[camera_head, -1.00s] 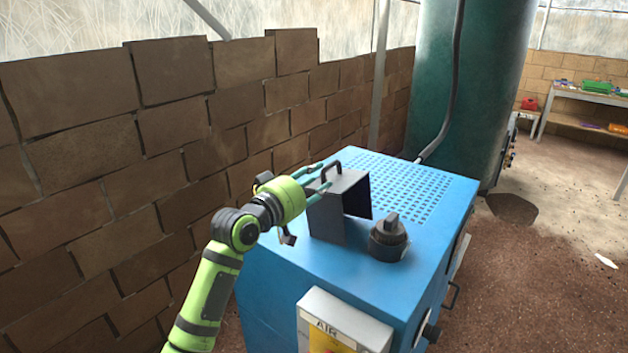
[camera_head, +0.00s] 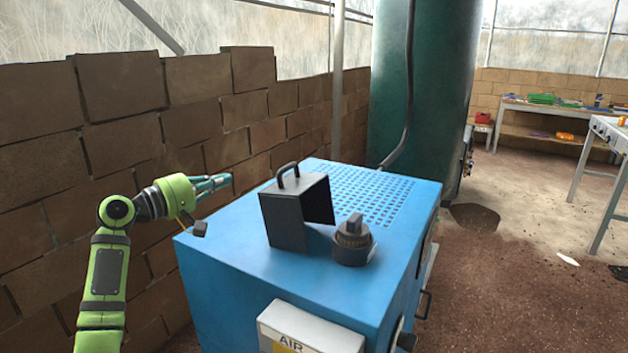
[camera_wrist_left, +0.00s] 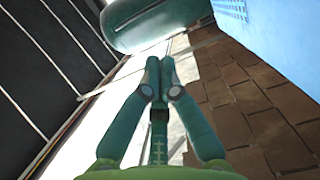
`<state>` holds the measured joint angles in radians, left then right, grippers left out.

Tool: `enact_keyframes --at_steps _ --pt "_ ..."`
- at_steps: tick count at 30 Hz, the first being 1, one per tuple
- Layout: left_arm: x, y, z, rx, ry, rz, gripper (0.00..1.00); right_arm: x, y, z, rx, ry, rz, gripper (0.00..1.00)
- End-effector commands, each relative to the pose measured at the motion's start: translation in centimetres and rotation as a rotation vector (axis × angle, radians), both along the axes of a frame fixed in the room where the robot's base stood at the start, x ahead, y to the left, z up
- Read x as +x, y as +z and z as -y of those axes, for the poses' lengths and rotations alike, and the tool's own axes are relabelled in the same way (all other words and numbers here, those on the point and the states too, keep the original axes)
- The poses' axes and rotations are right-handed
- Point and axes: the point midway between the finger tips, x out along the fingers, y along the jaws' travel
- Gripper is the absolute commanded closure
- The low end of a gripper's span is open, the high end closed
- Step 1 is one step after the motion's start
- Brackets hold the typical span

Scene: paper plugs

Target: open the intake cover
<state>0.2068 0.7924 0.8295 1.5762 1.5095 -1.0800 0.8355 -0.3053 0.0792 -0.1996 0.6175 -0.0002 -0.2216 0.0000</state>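A dark grey box-like hood (camera_head: 287,215) with a handle (camera_head: 287,173) on top stands on the blue machine (camera_head: 240,262). It looks like the intake cover. Its right side shows a dark opening; I cannot tell whether the cover is hinged open. My left gripper (camera_head: 228,180) is left of the hood, apart from it, over the machine's back left edge by the wall. In the left wrist view its fingertips (camera_wrist_left: 160,65) are together with nothing between them. My right gripper is not in view.
A black knobbed cap (camera_head: 353,240) stands right of the hood. A grey box marked AIR (camera_head: 310,330) is on the machine's front. A brick wall (camera_head: 120,150) runs close on the left. A green tank (camera_head: 420,90) stands behind. Perforated top (camera_head: 365,190) is clear.

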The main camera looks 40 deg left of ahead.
Motion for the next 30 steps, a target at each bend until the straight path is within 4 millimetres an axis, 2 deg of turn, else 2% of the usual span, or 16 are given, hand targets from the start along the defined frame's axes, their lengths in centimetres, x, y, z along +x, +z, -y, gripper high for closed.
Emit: enact_keyframes --at_steps 2,5,15,20,24,30 --pt "-0.2 0.4 -0.3 -0.013 -0.001 0.006 1.0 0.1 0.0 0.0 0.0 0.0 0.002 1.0" --pt "0.6 0.7 -0.2 -0.018 -0.003 0.008 1.0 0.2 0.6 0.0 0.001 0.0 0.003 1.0" --pt "7.0 0.9 0.7 -0.017 -0.002 0.009 1.0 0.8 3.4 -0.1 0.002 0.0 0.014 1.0" --pt "9.6 0.8 1.1 -0.016 -0.001 0.008 1.0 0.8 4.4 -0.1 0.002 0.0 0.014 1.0" --pt "9.7 0.6 3.1 -0.011 -0.003 0.006 1.0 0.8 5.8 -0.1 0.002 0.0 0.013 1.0" --pt "9.9 0.5 4.8 -0.011 -0.001 0.007 1.0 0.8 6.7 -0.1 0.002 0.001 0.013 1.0"
